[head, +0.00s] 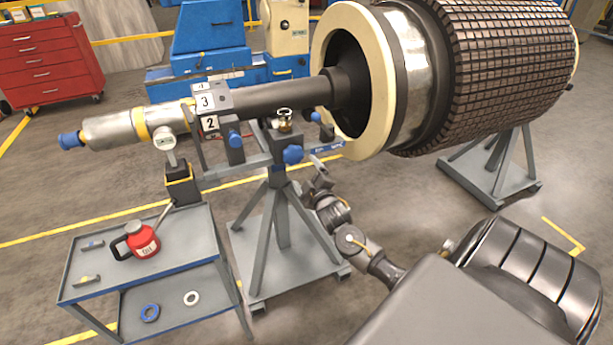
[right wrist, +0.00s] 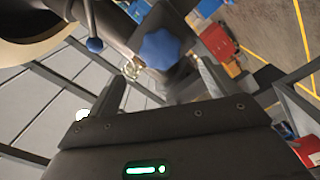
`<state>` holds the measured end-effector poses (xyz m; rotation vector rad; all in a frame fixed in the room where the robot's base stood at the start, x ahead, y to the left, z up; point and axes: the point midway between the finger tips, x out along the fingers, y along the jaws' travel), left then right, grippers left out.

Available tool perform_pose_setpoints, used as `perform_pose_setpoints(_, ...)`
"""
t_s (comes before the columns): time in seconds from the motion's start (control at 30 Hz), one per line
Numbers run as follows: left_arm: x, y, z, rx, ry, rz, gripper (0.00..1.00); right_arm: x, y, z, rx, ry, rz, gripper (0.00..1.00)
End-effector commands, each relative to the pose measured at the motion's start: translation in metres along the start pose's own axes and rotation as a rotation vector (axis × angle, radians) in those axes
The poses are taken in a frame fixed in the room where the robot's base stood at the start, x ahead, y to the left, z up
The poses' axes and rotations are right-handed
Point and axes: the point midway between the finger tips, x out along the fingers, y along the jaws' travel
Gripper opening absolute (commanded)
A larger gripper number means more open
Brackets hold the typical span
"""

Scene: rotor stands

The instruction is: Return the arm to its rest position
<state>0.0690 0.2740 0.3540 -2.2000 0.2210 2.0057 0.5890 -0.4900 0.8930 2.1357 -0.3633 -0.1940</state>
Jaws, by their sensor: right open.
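My right arm (head: 360,245) comes in from the lower right of the head view and reaches toward the rotor stand (head: 275,210). My right gripper (head: 319,172) is just right of and below the stand's blue knob (head: 293,154). In the right wrist view its two fingers (right wrist: 160,84) are spread apart with nothing held between them. The blue knob (right wrist: 160,48) shows just beyond the fingers in that view. My left gripper is not in view.
The large rotor (head: 490,70) rests on stands, its shaft (head: 285,93) pointing left. A small shiny fitting (head: 285,118) sits on the near stand's top. A grey cart (head: 190,246) at left carries a red oil can (head: 138,240). Open floor lies right of the stand.

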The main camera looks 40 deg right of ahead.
Motion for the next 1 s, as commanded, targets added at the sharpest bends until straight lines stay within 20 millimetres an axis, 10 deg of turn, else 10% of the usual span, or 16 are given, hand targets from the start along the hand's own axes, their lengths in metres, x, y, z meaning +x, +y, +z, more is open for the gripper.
perform_pose_setpoints(0.7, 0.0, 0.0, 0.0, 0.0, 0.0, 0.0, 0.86, -0.001, -0.005, 0.001, 0.079, 0.002, -0.012, 0.86)
perform_pose_setpoints(1.0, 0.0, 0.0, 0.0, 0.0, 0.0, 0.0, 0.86, -0.044, -0.172, 0.116, 0.269, -0.254, -0.32, 0.86)
